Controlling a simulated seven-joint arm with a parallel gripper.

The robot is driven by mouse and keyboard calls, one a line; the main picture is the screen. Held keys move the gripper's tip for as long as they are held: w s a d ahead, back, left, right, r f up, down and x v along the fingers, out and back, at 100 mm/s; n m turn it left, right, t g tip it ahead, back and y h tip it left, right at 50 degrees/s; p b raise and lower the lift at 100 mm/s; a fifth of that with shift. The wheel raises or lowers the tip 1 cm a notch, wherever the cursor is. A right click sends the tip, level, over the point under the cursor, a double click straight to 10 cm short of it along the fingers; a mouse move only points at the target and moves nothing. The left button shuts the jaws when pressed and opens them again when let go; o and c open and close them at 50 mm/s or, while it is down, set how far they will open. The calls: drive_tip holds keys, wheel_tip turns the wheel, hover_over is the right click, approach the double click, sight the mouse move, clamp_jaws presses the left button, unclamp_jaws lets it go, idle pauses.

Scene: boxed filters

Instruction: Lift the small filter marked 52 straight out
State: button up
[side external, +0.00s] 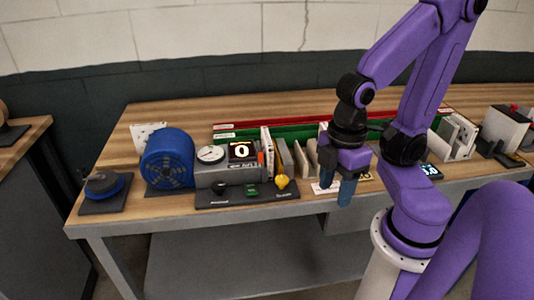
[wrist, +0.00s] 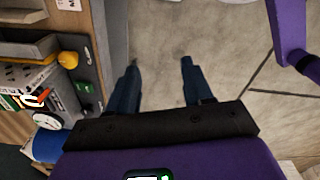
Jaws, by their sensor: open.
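Several upright pale filter panels (side external: 302,159) stand in a row on the bench, behind and left of my gripper in the side view. No mark 52 can be read, so I cannot tell which panel it is. More pale panels (side external: 455,137) stand right of my arm. My gripper (side external: 337,190) points down near the bench's front edge, apart from the panels. In the wrist view its two dark blue fingers (wrist: 158,62) are spread with only floor between them. My arm hides part of the row.
A grey device with a dial (side external: 210,154) and a display reading 0 stands left of the panels, with a yellow knob (side external: 282,182) in front. A blue fan (side external: 167,160) is farther left. Long red and green strips (side external: 290,132) lie behind.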

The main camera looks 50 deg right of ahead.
drive_tip(key=w+d+r+m, duration=0.1)
drive_tip(key=w+r+m, duration=0.2)
drive_tip(key=w+m, duration=0.3)
drive_tip(key=w+r+m, duration=0.3)
drive_tip(key=w+m, duration=0.1)
drive_tip(key=w, duration=0.5)
drive_tip(key=w+d+r+m, duration=0.3)
drive_tip(key=w+d+m, duration=0.3)
drive_tip(key=w+m, duration=0.15)
drive_tip(key=m, duration=0.4)
hover_over(267, 137)
drive_tip(key=f, duration=0.8)
drive_tip(key=shift+d+f, duration=0.35)
drive_tip(key=shift+f, duration=0.05)
drive_tip(key=shift+a+f, duration=0.15)
drive_tip(key=shift+f, duration=1.35)
drive_tip(key=shift+a+f, duration=0.15)
drive_tip(key=shift+f, duration=1.3)
clamp_jaws()
